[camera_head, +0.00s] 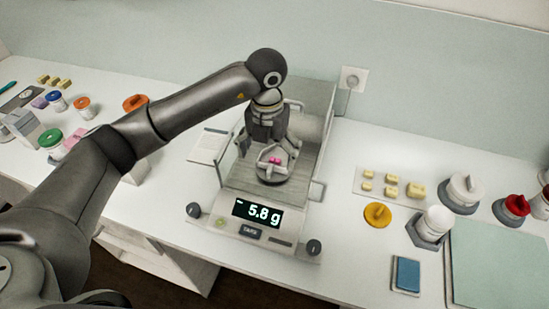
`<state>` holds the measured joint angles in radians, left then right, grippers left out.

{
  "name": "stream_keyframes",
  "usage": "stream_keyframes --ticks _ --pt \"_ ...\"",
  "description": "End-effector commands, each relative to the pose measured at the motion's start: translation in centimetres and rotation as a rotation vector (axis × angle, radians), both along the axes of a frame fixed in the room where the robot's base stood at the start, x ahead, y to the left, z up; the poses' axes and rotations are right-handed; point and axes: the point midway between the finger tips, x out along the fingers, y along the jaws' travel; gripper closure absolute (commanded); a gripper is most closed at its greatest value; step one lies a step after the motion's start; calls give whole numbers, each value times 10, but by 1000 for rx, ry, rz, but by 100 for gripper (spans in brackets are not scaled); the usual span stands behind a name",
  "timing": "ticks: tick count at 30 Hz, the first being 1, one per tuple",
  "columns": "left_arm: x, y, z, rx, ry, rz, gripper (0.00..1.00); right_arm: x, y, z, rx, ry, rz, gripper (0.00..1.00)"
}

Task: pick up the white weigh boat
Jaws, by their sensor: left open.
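The white weigh boat (271,170) sits on the pan of the balance (225,206) and has small pink pieces in it. My left gripper (273,157) points down from above, right over the boat, and is open. It partly hides the boat, and I cannot tell whether its fingers touch the boat. My right gripper is not in view.
The balance display (257,213) appears to read 5.8 g with a minus sign. Several yellowish blocks (391,191), a yellow lid (377,213) and a white-topped jar (436,222) stand to the right. Small coloured-lid jars (51,140) stand at the left. The counter front left of the balance is clear.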

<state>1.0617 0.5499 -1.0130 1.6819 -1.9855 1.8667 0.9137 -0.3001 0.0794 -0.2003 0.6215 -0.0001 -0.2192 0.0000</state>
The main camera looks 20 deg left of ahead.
Motion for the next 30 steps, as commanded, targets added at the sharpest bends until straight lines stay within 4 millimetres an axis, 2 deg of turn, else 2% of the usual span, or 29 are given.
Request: stream_keyframes --ticks 3,5,8,16,25,26,30 --pt "0 0 -7 0 0 0 6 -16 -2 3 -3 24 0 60" --pt "-1 0 -10 1 1 0 6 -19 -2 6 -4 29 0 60" --pt "-3 0 -18 0 4 0 6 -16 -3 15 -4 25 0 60" --pt "-5 -1 -51 0 2 0 6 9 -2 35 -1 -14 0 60" --pt "-4 -1 -59 -1 -1 0 6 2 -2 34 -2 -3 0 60" --pt "-4 -1 -59 -1 -1 0 8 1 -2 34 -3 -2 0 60" --pt "-4 -1 -59 -1 -1 0 26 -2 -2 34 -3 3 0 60"
